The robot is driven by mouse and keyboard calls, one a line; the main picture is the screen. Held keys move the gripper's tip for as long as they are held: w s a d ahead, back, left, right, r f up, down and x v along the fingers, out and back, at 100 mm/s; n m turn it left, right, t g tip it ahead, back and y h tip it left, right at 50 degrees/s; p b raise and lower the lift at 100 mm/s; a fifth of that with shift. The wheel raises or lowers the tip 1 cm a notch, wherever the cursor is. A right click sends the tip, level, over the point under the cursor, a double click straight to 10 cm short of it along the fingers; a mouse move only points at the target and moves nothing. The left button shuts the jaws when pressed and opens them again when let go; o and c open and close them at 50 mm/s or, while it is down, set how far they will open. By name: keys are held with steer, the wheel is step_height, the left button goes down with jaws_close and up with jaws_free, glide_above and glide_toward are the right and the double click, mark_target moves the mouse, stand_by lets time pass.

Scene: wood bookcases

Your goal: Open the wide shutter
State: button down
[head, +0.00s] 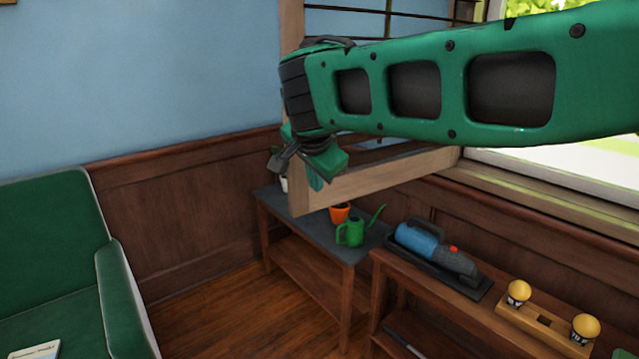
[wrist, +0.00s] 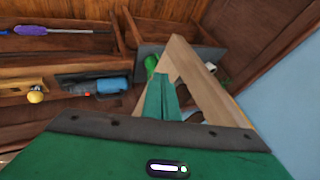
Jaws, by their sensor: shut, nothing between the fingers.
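The wide shutter (head: 385,177) is a light wood frame with dark bars, partly hidden behind my green arm in the head view. It stands swung out from the window wall into the room. Its wooden frame also shows in the wrist view (wrist: 213,98), just right of my fingers. My gripper (head: 316,182) is at the shutter's free edge near its lower corner, with the green fingers together and empty. The fingers (wrist: 160,92) appear close beside the frame in the wrist view; I cannot tell whether they touch it.
A bright window opening (head: 560,155) is at the right. Below the shutter are a dark-topped table with a green watering can (head: 351,232) and an orange pot (head: 340,212). A bench holds a blue handheld vacuum (head: 430,245). A green armchair (head: 55,240) stands left; floor between is clear.

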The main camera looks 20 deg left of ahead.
steer(key=s+d+r, duration=0.5)
steer(key=s+r, duration=0.3)
steer(key=w+d+f+g+h, duration=0.1)
steer(key=w+d+f, duration=0.15)
steer(key=d, duration=0.85)
steer(key=w+d+f+h, duration=0.2)
steer(key=w+d, duration=0.2)
steer(key=d, duration=0.8)
steer(key=s+d+f+g, duration=0.1)
steer(key=s+d+f, duration=0.15)
steer(key=d, duration=0.65)
steer(key=s+d+f+g, duration=0.1)
steer(key=d+f, duration=0.2)
steer(key=d, duration=0.6)
steer(key=s+d+f+g, duration=0.2)
steer(key=s+d+f, duration=0.3)
steer(key=s+d, duration=0.65)
steer(key=s+d+f+g, duration=0.1)
steer(key=s+d+f, duration=0.2)
steer(key=s, duration=0.5)
steer(key=s+d+f+g+y, duration=0.1)
steer(key=s+d+f, duration=0.2)
steer(key=s, duration=0.4)
steer(key=shift+s+f+m, duration=0.35)
steer(key=shift+f+m, duration=0.05)
steer(key=shift+f, duration=0.3)
